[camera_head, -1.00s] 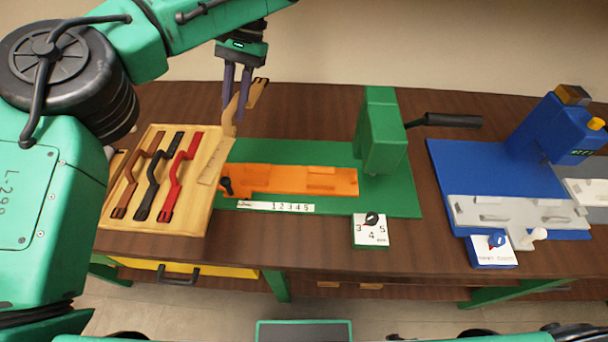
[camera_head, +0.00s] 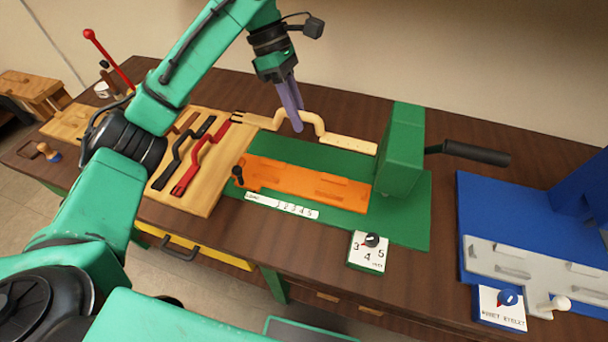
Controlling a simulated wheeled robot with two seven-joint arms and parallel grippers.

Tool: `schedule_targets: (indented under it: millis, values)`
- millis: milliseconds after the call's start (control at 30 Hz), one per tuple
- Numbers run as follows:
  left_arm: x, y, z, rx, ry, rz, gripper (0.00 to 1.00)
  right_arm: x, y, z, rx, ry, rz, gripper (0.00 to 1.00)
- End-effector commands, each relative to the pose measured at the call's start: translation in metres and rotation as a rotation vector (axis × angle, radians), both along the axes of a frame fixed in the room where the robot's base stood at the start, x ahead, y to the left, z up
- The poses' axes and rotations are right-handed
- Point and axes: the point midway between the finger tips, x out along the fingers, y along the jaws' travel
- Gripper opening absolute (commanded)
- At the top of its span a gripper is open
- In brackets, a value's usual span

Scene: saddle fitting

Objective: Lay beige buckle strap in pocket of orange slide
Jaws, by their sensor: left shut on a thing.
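My left gripper (camera_head: 293,122) is shut on the beige buckle strap (camera_head: 350,143) by its raised middle bend. The strap is held roughly level above the back part of the green press base, behind the orange slide. The orange slide (camera_head: 288,182) lies on the green base (camera_head: 405,228), with a black knob at its left end and raised edges along its pocket. No strap shows on the slide. The strap's left end reaches over the corner of the wooden tray. My right gripper is not in view.
The wooden tray (camera_head: 205,205) at left holds a red strap (camera_head: 205,160), a black strap (camera_head: 180,160) and a partly hidden brown one. A green press head (camera_head: 402,150) with a black lever stands at the slide's right. A dial block (camera_head: 368,252) sits in front; a blue machine is at right.

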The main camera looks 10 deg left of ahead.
Motion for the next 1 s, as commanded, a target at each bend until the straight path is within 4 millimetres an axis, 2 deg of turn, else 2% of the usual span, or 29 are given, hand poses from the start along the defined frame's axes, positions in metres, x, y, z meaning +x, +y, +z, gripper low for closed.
schedule_targets:
  millis: [33, 200, 333, 700, 867, 900, 933, 967, 1000]
  values:
    - [-0.001, 0.001, -0.018, 0.002, 0.007, 0.000, 0.00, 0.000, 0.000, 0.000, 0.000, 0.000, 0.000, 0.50]
    - [-0.001, 0.000, -0.074, 0.003, 0.007, -0.002, 0.00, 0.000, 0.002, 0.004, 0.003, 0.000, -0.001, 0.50]
    - [-0.001, 0.000, -0.111, 0.001, 0.004, -0.004, 0.00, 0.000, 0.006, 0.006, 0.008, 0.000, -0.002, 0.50]
    - [-0.001, 0.000, -0.170, 0.000, 0.002, -0.005, 0.00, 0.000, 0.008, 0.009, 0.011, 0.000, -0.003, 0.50]
    - [0.000, 0.000, -0.171, 0.001, 0.000, -0.006, 0.00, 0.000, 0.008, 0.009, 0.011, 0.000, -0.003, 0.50]
    - [0.000, 0.000, -0.171, 0.001, 0.001, -0.006, 0.33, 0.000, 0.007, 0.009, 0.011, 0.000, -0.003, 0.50]
    - [0.000, 0.000, -0.171, 0.001, 0.001, -0.006, 0.44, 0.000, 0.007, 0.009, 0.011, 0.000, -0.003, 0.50]
    - [0.000, 0.000, -0.171, 0.001, 0.001, -0.006, 0.52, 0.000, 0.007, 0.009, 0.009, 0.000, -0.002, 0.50]
    - [0.000, 0.000, -0.171, 0.001, 0.001, -0.006, 0.52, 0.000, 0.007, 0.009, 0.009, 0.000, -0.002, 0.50]
